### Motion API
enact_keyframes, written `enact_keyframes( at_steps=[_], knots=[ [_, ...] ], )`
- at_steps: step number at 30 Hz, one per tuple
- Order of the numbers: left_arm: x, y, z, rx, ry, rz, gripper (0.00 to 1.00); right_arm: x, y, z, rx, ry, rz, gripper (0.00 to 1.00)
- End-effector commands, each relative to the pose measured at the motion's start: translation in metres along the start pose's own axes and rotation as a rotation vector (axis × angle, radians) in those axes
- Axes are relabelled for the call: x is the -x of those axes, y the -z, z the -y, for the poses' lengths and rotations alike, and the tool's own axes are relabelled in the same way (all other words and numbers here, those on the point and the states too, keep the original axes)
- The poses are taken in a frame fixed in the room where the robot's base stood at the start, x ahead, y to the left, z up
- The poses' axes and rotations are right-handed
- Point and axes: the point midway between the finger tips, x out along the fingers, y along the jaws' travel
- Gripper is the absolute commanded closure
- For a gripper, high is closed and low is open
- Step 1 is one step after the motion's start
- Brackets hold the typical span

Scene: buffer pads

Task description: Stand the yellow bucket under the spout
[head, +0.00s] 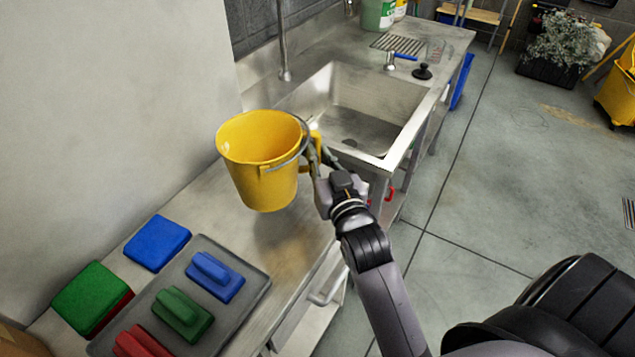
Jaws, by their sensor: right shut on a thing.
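The yellow bucket (262,170) is upright over the steel counter, just left of the sink. It seems to be held a little above the counter, with a shadow below it. My right gripper (311,152) is shut on the bucket at its right side, near the rim and grey bail; the exact contact is partly hidden. The metal spout (284,60) hangs down behind the sink basin (365,105), beyond the bucket. The bucket is apart from the spout and not under it. My left gripper is out of view.
A grey tray (262,284) with blue, green and red pads lies on the near counter, beside loose blue (157,243) and green (92,298) pads. A wall stands close on the left. A blue-handled tap (395,60) and black plug (422,71) sit right of the basin.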

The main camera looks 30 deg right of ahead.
Motion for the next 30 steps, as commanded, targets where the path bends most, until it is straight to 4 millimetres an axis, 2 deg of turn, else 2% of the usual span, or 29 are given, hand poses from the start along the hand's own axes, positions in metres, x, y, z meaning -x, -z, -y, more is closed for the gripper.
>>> enact_keyframes(
  at_steps=[1,3,8,15,29,30],
  knots=[
    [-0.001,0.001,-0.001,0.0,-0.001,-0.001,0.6,0.0,-0.011,-0.001,-0.001,-0.001,0.002,1.0],
    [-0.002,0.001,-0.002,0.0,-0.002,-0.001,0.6,0.0,-0.021,-0.001,-0.002,-0.001,0.0,1.0],
    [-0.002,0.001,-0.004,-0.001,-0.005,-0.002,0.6,0.0,-0.032,-0.001,-0.001,0.0,-0.003,1.0],
    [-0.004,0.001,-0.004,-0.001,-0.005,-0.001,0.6,0.0,-0.067,-0.002,-0.002,0.0,0.0,1.0],
    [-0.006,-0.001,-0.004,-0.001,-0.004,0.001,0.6,0.0,-0.076,-0.002,-0.002,0.0,-0.003,1.0],
    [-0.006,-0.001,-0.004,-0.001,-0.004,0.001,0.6,0.0,-0.075,-0.002,0.0,0.0,-0.001,0.84]
  ],
)
